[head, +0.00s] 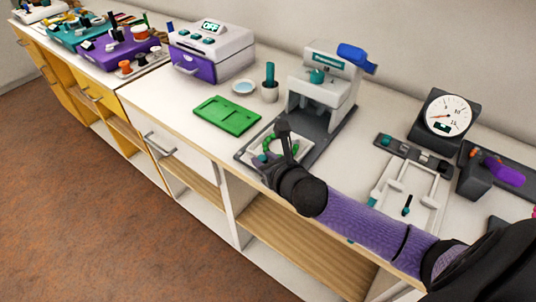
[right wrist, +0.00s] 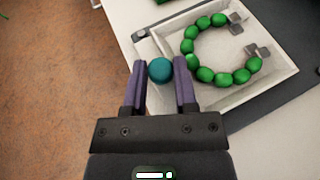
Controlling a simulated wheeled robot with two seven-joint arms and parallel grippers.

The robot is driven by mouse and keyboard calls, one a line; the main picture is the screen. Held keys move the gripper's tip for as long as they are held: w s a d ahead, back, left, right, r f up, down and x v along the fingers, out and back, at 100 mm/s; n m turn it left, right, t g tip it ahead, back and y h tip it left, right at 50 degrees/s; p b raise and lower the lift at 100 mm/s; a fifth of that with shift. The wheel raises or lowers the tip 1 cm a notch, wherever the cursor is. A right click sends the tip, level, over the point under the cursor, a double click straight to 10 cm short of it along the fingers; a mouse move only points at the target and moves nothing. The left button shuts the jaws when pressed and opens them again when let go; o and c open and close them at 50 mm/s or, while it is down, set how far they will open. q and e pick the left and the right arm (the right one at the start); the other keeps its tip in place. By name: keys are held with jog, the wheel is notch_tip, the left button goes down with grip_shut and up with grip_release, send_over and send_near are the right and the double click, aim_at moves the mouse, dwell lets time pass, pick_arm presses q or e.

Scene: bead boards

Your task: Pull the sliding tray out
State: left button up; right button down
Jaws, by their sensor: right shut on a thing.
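The white sliding tray (head: 254,152) lies on the dark base in front of the white press (head: 322,92). In the right wrist view the tray (right wrist: 284,80) holds an open ring of green beads (right wrist: 206,75) with grey end pieces. A round teal knob (right wrist: 160,70) is at the tray's near edge. My right gripper (right wrist: 160,78) is shut on this knob, one purple finger on each side. In the head view my right gripper (head: 266,162) is at the tray's front and partly hides it. My left gripper is out of view.
A green board (head: 227,115) lies left of the tray. A dial gauge (head: 447,114) and a white fixture (head: 405,190) are at the right. The counter's front edge is close to the tray.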

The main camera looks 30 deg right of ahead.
jog(key=c, duration=0.8)
grip_release()
jog(key=shift+s+a+f, duration=0.1)
jog(key=shift+a, duration=0.05)
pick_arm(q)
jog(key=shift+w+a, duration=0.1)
pick_arm(e)
jog(key=o, duration=0.4)
jog(key=shift+s+r+p, duration=0.3)
jog(key=shift+s, duration=0.1)
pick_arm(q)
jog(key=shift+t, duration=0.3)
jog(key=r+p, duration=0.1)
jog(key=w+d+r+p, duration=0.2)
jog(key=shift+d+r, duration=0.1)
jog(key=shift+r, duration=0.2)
pick_arm(e)
jog(key=v, duration=0.9)
